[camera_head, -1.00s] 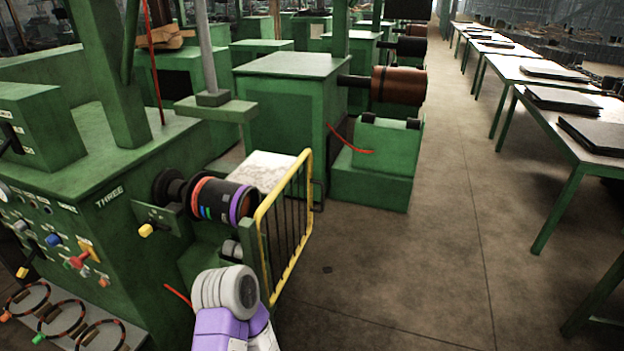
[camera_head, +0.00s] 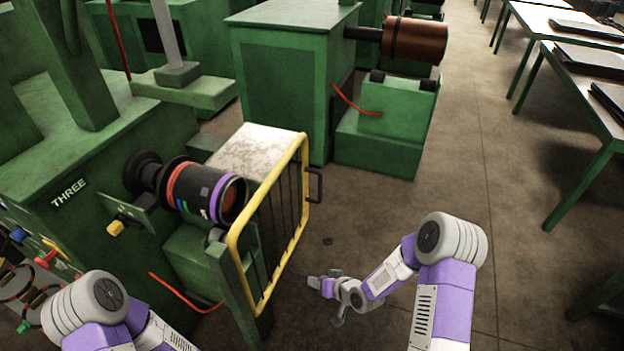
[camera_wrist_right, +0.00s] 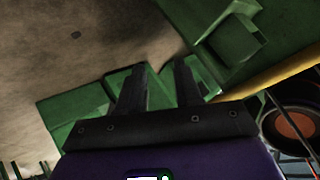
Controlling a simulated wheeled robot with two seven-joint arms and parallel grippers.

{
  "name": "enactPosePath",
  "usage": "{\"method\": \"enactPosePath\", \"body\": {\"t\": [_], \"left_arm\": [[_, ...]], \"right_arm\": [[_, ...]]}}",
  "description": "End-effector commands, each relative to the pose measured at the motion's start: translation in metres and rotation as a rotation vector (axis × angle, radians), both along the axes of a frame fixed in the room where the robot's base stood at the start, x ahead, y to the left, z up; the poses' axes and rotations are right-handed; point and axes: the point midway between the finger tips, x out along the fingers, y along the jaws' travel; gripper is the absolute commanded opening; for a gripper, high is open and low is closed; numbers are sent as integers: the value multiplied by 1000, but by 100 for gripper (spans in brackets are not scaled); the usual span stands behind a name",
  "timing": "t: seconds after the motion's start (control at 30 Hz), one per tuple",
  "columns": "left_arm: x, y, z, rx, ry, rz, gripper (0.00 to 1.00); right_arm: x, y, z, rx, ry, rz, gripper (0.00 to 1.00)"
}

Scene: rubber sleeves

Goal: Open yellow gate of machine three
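The yellow gate (camera_head: 234,242) is a yellow tube frame with dark vertical bars. It stands beside the black roller with coloured bands (camera_head: 185,190) of the green machine marked THREE (camera_head: 69,192). A dark handle (camera_head: 316,185) sticks out at the gate's far end. My right gripper (camera_head: 327,303) is low over the floor, right of the gate and apart from it. In the right wrist view its two dark fingers (camera_wrist_right: 160,88) are spread with nothing between them, and a yellow bar (camera_wrist_right: 275,79) passes at the right. My left arm shows at the lower left; its gripper is out of view.
A green machine with a brown roller (camera_head: 414,40) stands behind the gate. Tables with dark sheets (camera_head: 590,70) line the right side. The floor aisle (camera_head: 500,200) between is clear.

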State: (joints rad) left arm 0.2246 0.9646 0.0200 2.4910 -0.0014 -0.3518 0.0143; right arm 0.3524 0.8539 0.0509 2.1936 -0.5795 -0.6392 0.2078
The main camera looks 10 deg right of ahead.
Motion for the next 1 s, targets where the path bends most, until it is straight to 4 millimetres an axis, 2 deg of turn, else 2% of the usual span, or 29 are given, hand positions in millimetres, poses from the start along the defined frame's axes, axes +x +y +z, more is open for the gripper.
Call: {"method": "enactPosePath", "body": {"t": [0.03,0.1,0.13,0.2,0.3,0.4,0.5,0.63,1.0], "left_arm": [[0,0,6,0,0,0,43],[0,0,10,0,0,0,43],[0,0,12,0,0,0,43],[0,0,15,0,0,0,43],[0,0,19,0,0,0,43],[0,0,22,0,-1,0,43],[0,0,23,0,-1,0,43],[0,0,23,0,-1,0,43],[0,0,16,0,-1,0,43]], "right_arm": [[35,-16,35,0,-146,12,35],[71,-33,82,2,-336,57,35],[82,-40,102,0,-411,81,35],[101,-55,145,-7,-565,144,35],[112,-71,195,-23,-730,243,35],[112,-82,228,-41,-830,332,35],[109,-88,245,-54,-883,394,35],[110,-87,253,-61,-908,432,35],[148,-48,252,-59,-909,436,35]]}}
